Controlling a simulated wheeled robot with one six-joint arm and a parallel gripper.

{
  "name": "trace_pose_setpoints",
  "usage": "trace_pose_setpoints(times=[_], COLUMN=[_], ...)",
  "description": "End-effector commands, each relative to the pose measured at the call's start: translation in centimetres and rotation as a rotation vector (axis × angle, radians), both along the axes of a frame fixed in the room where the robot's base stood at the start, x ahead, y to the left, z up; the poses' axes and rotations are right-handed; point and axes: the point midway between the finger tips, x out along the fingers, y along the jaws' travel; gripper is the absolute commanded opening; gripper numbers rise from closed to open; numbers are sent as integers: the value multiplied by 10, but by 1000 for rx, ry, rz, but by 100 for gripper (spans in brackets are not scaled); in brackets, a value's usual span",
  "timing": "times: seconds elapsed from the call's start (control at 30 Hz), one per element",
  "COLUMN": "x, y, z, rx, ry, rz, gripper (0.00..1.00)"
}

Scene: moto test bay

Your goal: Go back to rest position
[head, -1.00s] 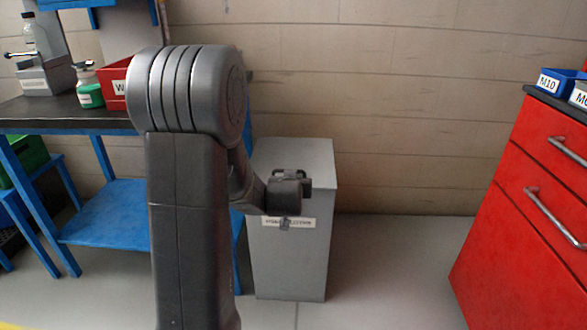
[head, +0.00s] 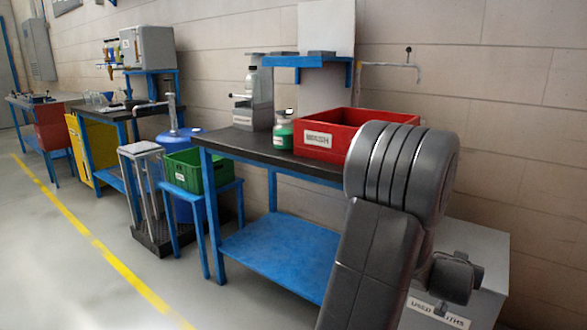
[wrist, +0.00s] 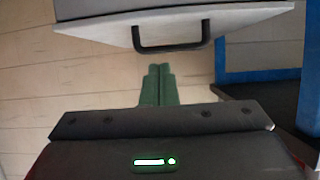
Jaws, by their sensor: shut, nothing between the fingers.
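My gripper (wrist: 158,86) shows in the wrist view with its two green fingers together and nothing between them. In the head view my arm stands at the right, and its dark end (head: 455,278) is in front of the grey bin labelled for used cloths (head: 485,247). The fingertips cannot be made out there. In the wrist view a grey-white body with a black handle (wrist: 170,46) lies beyond the fingertips, with a visible gap to the handle.
A blue bench with a black top (head: 225,139) carries a red wash bin (head: 325,152), a green-labelled bottle (head: 284,134) and a clear bottle. A green crate (head: 182,171) sits on a low blue stand. Open floor (head: 60,270) lies at the left, with a yellow line.

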Motion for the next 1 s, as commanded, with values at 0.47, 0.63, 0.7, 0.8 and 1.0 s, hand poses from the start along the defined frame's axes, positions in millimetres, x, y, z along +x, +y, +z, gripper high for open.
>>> trace_pose_setpoints(times=[0.47,0.63,0.7,0.8,1.0], x=[30,28,28,28,29], y=[-31,-31,-31,-31,-29], z=[-4,-10,-10,-10,-8], rx=[20,23,23,23,21], ry=[24,28,29,29,29], rz=[-5,-5,-5,-5,-2], gripper=[0,0,0,0,0])
